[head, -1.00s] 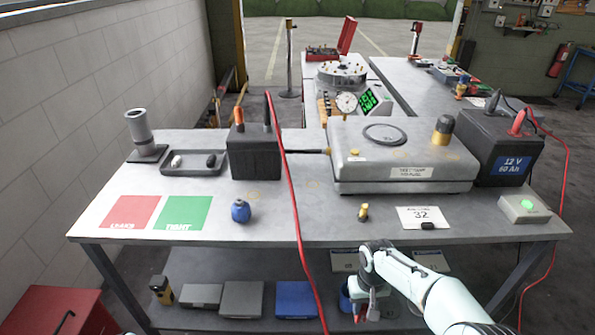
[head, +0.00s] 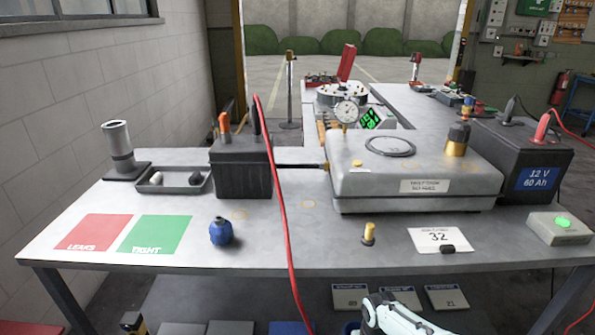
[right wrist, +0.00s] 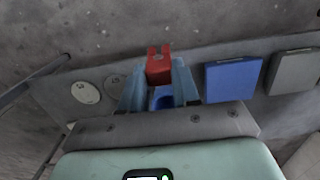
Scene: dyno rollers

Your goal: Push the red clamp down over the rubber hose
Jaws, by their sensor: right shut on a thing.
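In the right wrist view my right gripper (right wrist: 159,80) is shut on a red block (right wrist: 159,62) with a notch in its end, which looks like the red clamp. In the head view only a pale piece of my right arm (head: 395,318) shows at the bottom edge, below the table front; the gripper and clamp are out of that view. A long red hose or cable (head: 282,200) runs from the black box down past the table's front edge. I cannot tell which thing is the rubber hose. My left gripper is not in view.
The table (head: 300,240) carries a black box (head: 242,172), a grey case (head: 415,185), a battery (head: 525,155), a blue bulb (head: 221,232) and a small brass fitting (head: 368,233). A blue box (right wrist: 233,80) stands on the lower shelf.

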